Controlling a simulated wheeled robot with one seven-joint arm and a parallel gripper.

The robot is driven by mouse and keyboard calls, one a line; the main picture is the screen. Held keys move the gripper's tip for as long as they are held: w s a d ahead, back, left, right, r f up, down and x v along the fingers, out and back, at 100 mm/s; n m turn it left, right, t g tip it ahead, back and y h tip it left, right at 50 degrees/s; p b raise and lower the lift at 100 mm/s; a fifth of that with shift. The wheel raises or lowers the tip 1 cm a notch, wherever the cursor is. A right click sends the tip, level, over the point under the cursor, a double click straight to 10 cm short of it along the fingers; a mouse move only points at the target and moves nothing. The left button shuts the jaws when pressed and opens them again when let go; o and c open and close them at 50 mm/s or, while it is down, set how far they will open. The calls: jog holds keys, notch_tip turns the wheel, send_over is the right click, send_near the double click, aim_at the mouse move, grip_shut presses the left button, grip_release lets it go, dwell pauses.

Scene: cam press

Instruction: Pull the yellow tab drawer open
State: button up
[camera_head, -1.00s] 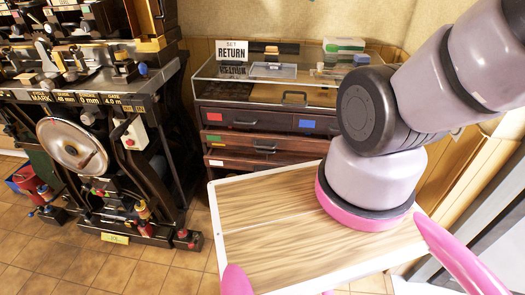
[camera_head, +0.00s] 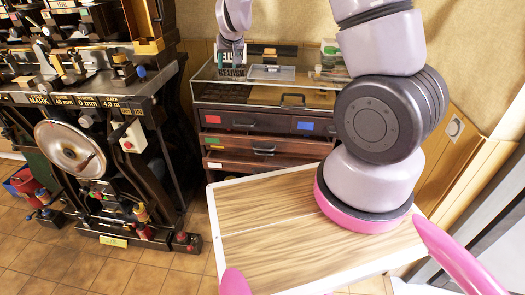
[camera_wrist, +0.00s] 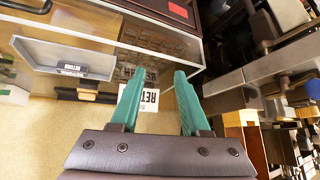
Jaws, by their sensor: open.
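The dark red drawer cabinet (camera_head: 262,141) stands below the glass case at the middle back. One drawer front has a red tab (camera_head: 215,119), one has a blue tab (camera_head: 304,126), and lower ones show a green tab (camera_head: 212,140) and a white tab (camera_head: 215,165). My gripper (camera_head: 231,64) is open and empty, above the left end of the case by the RETURN sign. In the wrist view its teal fingers (camera_wrist: 160,98) are spread apart, with the red tab (camera_wrist: 178,10) beyond.

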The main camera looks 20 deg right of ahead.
notch_tip(320, 180, down, 26)
jog(key=n+t+h, duration=0.1)
jog(key=n+h, duration=0.3)
jog(key=h, duration=0.1)
jog(key=s+d+f+n+t+h, duration=0.1)
jog(key=s+d+f+n+t, duration=0.3)
jog(key=f, duration=0.5)
jog(key=s+d+f+n+t+h, duration=0.1)
jog(key=s+d+f+n+t, duration=0.1)
jog(key=s+d+f+n, duration=0.5)
jog(key=shift+m, duration=0.5)
jog(key=w+f, duration=0.1)
jog(key=w, duration=0.2)
jog(key=w+d+f, duration=0.1)
jog(key=w, duration=0.3)
jog(key=w+f, duration=0.2)
jog(key=w, duration=0.2)
jog(key=shift+d+f, duration=0.1)
jog(key=shift+d, duration=0.2)
grip_shut()
jog(key=shift+a, duration=0.1)
